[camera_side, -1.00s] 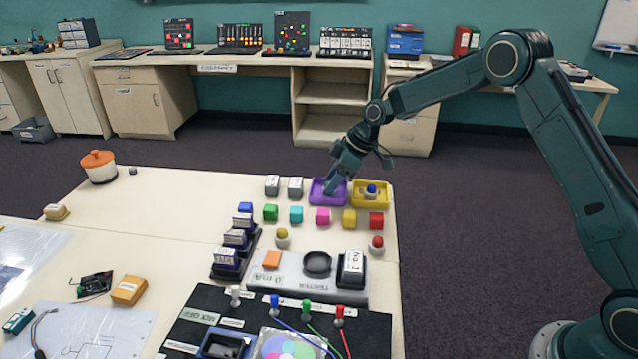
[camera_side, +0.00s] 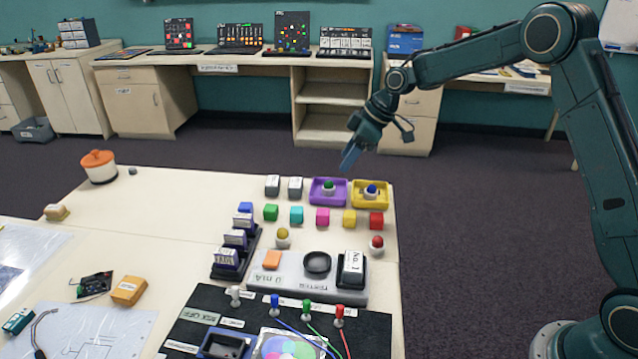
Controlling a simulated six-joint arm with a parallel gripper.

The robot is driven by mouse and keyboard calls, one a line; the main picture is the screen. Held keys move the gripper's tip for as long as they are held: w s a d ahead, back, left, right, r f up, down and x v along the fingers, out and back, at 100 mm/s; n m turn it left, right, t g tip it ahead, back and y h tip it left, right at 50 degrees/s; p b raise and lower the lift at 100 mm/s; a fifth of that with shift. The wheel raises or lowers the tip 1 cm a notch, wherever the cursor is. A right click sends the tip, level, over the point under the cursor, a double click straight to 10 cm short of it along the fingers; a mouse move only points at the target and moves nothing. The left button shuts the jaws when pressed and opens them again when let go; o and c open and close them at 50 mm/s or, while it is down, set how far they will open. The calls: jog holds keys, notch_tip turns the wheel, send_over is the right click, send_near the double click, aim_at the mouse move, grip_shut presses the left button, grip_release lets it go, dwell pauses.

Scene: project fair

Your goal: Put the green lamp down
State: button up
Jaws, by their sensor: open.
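The green lamp (camera_side: 328,187), a green dome on a pale base, stands upright in the purple tray (camera_side: 315,198) at the back of the table. My gripper (camera_side: 348,160) is above and slightly right of the purple tray, apart from the lamp. It is open with nothing in it.
A yellow tray (camera_side: 383,204) with a blue lamp (camera_side: 371,190) stands just right of the purple one. Two grey blocks (camera_side: 284,186) stand to the left. A row of coloured cubes (camera_side: 322,216) lies in front.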

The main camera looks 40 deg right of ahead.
jog(key=shift+v, duration=2.2)
jog(key=s+a+r+m+h, duration=0.1)
jog(key=s+a+r+m, duration=0.1)
jog(key=s+r, duration=0.55)
jog(key=s+a+r+m+h, duration=0.15)
jog(key=s+r, duration=0.25)
jog(key=s, duration=0.6)
jog(key=s+f+m+t+h, duration=0.1)
jog(key=s+f+m, duration=0.2)
jog(key=s, duration=1.8)
jog(key=shift+d+m+t, duration=0.15)
jog(key=shift+m+t, duration=0.15)
jog(key=shift+m, duration=0.95)
